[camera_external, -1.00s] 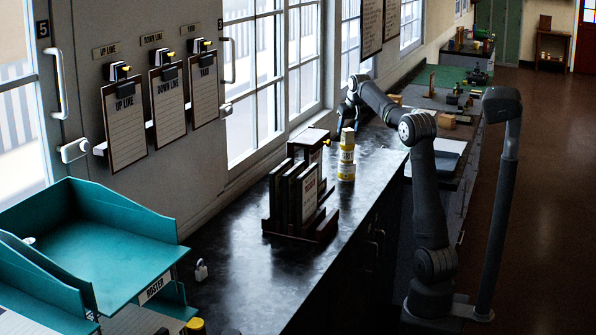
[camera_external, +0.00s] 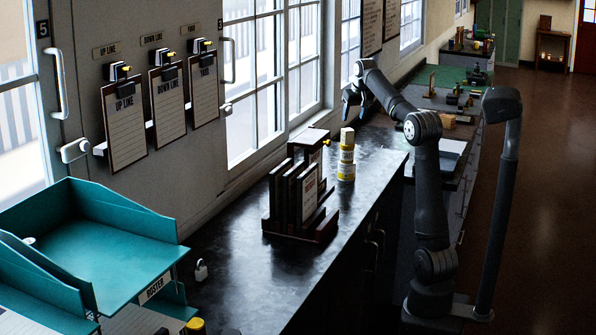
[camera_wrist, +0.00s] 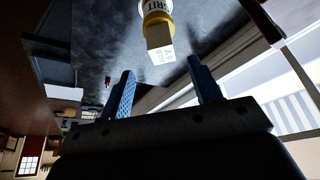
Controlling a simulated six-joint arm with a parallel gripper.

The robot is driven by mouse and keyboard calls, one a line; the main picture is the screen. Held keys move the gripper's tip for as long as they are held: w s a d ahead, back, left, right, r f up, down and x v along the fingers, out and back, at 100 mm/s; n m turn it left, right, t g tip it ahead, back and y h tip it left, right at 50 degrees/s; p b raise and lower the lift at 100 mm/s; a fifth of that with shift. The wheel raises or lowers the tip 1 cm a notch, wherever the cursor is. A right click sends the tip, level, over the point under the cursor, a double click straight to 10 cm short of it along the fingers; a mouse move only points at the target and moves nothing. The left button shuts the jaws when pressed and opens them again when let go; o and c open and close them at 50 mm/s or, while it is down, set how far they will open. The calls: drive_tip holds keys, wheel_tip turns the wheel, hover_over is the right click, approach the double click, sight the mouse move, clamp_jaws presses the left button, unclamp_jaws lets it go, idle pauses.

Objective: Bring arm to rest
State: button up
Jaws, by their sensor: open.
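My gripper (camera_external: 352,97) is open and raised above the dark bench, near the window, behind the yellow-and-white container in the external view. In the wrist view its two blue fingers (camera_wrist: 157,92) are spread apart, with nothing between them. The yellow-and-white container (camera_external: 346,160) stands upright on the bench with a pale block (camera_external: 347,136) on top. In the wrist view the container (camera_wrist: 157,14) and the block (camera_wrist: 160,47) show at the top, beyond the fingertips and apart from them.
A dark rack (camera_external: 301,200) of upright boards stands on the bench (camera_external: 240,262), left of the container. Teal trays (camera_external: 110,235) fill the lower left. Clipboards (camera_external: 126,122) hang on the wall. Small items lie on the far bench beyond my arm. A grey post (camera_external: 501,200) rises right of my arm.

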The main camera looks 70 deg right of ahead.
sight(348, 129)
drive_tip(key=x, duration=1)
drive_tip(key=shift+w+f, duration=0.1)
drive_tip(key=shift+f, duration=0.2)
wheel_tip(348, 129, up, 4)
drive_tip(key=shift+d+f, duration=0.1)
drive_tip(key=shift+f, duration=0.05)
drive_tip(key=s+d+r, duration=0.3)
drive_tip(key=s+r, duration=0.8)
drive_tip(key=r, duration=0.1)
drive_tip(key=w+a+n+y, duration=0.1)
drive_tip(key=w+a+n, duration=0.4)
drive_tip(key=w+a, duration=0.5)
drive_tip(key=w+a+n+t+y, duration=0.1)
drive_tip(key=w+a+n, duration=0.4)
drive_tip(key=w+a, duration=0.6)
drive_tip(key=a+y, duration=0.1)
drive_tip(key=a, duration=0.4)
drive_tip(key=shift+a+y, duration=0.3)
drive_tip(key=shift+a, duration=0.05)
